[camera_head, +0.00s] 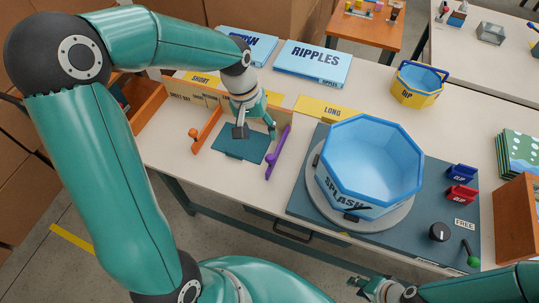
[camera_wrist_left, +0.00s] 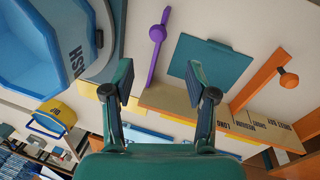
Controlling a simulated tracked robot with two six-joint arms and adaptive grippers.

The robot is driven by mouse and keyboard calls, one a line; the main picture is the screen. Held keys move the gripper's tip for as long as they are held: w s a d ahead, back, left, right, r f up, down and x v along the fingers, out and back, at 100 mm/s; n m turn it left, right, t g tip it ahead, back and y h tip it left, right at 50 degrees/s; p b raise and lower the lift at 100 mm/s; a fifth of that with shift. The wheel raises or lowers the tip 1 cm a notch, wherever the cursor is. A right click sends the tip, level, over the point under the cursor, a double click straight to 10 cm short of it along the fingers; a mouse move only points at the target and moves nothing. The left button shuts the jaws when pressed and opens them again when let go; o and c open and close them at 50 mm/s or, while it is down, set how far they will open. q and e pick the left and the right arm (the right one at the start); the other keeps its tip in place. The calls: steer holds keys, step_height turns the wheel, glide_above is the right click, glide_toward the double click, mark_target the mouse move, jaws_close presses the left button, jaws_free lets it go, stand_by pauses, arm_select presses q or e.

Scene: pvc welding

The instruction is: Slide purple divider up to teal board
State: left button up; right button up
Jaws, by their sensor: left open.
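The purple divider (camera_head: 277,154), a thin bar with a round knob, stands on the white table to the right of the teal board (camera_head: 239,145), with a narrow gap between them. In the left wrist view the purple divider (camera_wrist_left: 156,47) and the teal board (camera_wrist_left: 207,66) lie beyond the fingers. My left gripper (camera_head: 256,130) is open and empty, above the board's back part and beside the divider; it also shows in the left wrist view (camera_wrist_left: 160,88). My right gripper (camera_head: 362,288) is at the bottom edge, far from both; its fingers are too small to read.
An orange divider (camera_head: 206,130) stands left of the board. A wooden back rail (camera_head: 207,98) with length labels runs behind. The blue octagonal SPLASH tub (camera_head: 371,165) sits on a grey turntable at the right. A yellow LONG card (camera_head: 329,109) lies behind.

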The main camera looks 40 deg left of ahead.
mark_target(269, 156)
arm_select(q)
steer(key=f, duration=0.4)
steer(key=w+d+f, duration=0.1)
steer(key=f, duration=0.3)
steer(key=d+f+p, duration=0.1)
steer(key=f, duration=0.4)
steer(key=shift+w+d, duration=0.15)
steer(key=shift+d, duration=0.1)
steer(key=shift+c, duration=0.2)
jaws_close()
